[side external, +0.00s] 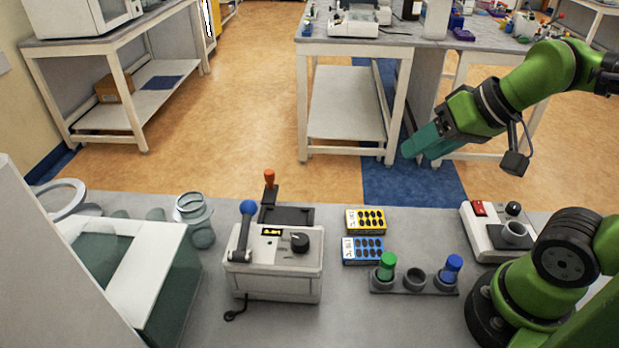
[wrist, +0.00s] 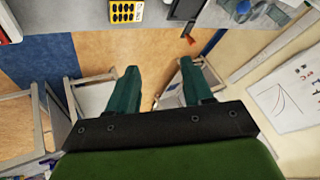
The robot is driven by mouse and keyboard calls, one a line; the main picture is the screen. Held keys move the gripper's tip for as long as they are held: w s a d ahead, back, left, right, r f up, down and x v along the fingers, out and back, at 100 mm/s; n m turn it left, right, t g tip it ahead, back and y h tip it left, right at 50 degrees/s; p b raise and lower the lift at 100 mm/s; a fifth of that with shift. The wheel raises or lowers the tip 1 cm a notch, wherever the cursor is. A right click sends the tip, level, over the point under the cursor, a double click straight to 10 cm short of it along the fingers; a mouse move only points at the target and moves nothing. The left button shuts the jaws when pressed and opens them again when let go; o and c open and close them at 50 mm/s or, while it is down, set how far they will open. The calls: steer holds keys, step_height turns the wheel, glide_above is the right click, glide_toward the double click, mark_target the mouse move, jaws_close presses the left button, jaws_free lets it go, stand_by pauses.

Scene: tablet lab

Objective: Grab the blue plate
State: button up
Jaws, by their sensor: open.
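The blue plate (side external: 362,250) lies flat on the grey bench in the side view, a small block with rows of dark oval wells. The yellow plate (side external: 366,221) lies just behind it, and also shows at the top of the wrist view (wrist: 126,11). The blue plate is not visible in the wrist view. My gripper (side external: 411,149) is high in the air at the upper right of the blue plate, well apart from it. In the wrist view its two teal fingers (wrist: 158,66) are spread with nothing between them.
A holder (side external: 415,283) with green and blue capped pieces stands right of the blue plate. A press-like machine (side external: 275,262) with levers stands to its left. A small device (side external: 497,233) with a red switch is at the right.

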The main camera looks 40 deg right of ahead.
steer(key=shift+o, duration=0.4)
steer(key=shift+o, duration=1.2)
